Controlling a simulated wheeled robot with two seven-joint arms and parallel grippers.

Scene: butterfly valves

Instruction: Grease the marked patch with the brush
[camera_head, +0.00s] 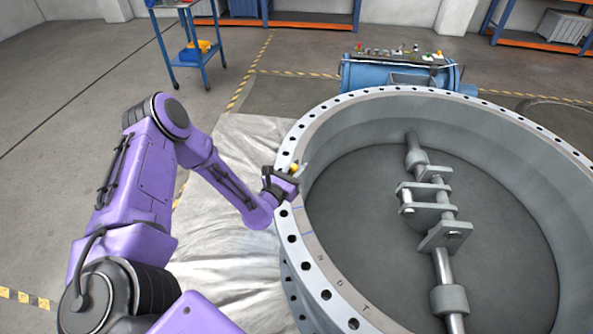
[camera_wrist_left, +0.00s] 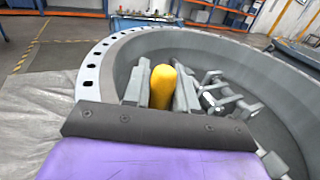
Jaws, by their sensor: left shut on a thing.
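The large grey valve body (camera_head: 480,112) lies with its bolt-hole flange upward; it also fills the right of the left wrist view (camera_wrist_left: 222,50). My left gripper (camera_head: 291,174) is over the flange's left edge, shut on the brush. The brush's yellow handle (camera_wrist_left: 162,87) stands between the two grey fingers in the left wrist view, and a bit of yellow brush (camera_head: 293,168) shows in the head view. The bristles are hidden. A pale stretch of flange with a thin blue line (camera_head: 307,234) lies just below the gripper; I cannot tell whether it is the marked patch. My right gripper is not in view.
A shaft with brackets (camera_head: 430,207) crosses the valve's inside. A pale sheet (camera_head: 225,262) covers the floor on the left. A blue cylindrical unit (camera_head: 395,74) stands behind the valve, and a blue cart (camera_head: 195,58) stands further back.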

